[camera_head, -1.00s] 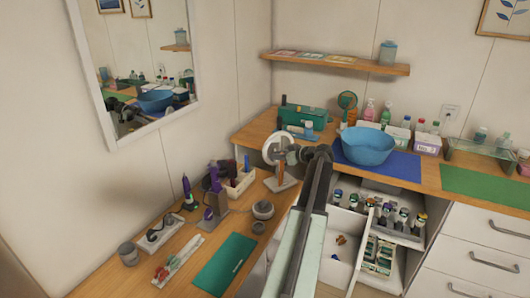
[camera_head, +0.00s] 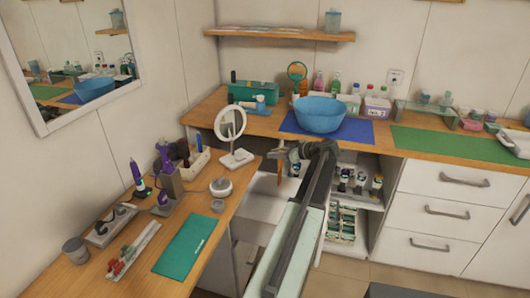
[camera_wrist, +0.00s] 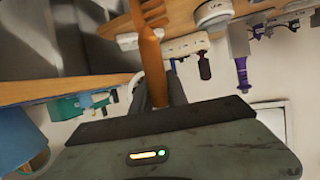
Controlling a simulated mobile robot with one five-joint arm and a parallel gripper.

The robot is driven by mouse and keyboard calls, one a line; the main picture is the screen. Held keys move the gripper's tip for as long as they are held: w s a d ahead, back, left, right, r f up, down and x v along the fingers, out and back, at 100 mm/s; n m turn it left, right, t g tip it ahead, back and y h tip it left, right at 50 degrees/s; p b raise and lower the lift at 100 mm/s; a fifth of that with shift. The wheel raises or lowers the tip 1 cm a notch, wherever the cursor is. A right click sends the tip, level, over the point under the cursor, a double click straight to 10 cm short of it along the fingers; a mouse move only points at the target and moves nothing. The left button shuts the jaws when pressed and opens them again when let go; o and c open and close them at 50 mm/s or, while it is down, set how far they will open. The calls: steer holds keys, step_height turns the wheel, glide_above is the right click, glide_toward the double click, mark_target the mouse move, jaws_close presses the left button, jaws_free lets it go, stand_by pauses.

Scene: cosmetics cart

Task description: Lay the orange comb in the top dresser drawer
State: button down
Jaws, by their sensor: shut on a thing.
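The orange comb (camera_wrist: 151,62) is gripped between the fingers of my gripper (camera_wrist: 158,92) in the wrist view, with its toothed end pointing toward the top of the picture. In the head view my gripper (camera_head: 284,158) is beyond the left counter's edge, right of the round mirror, and the comb is a small orange-brown strip (camera_head: 280,172) below it. A pale open drawer space (camera_head: 262,207) shows between the left counter and my arm; my arm hides much of it. At the right, the white drawer fronts, including the top one (camera_head: 446,181), look closed.
The left counter holds a round mirror (camera_head: 231,125), a green mat (camera_head: 187,245) and hair tools. A blue bowl (camera_head: 320,112) stands on a blue mat on the back counter. Open shelves with bottles (camera_head: 358,183) lie right of my arm.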

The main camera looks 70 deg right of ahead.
steer(key=shift+s+f, duration=0.2)
steer(key=shift+s, duration=0.2)
steer(key=shift+w, duration=0.1)
steer(key=shift+w+d, duration=0.2)
steer(key=shift+w, duration=0.55)
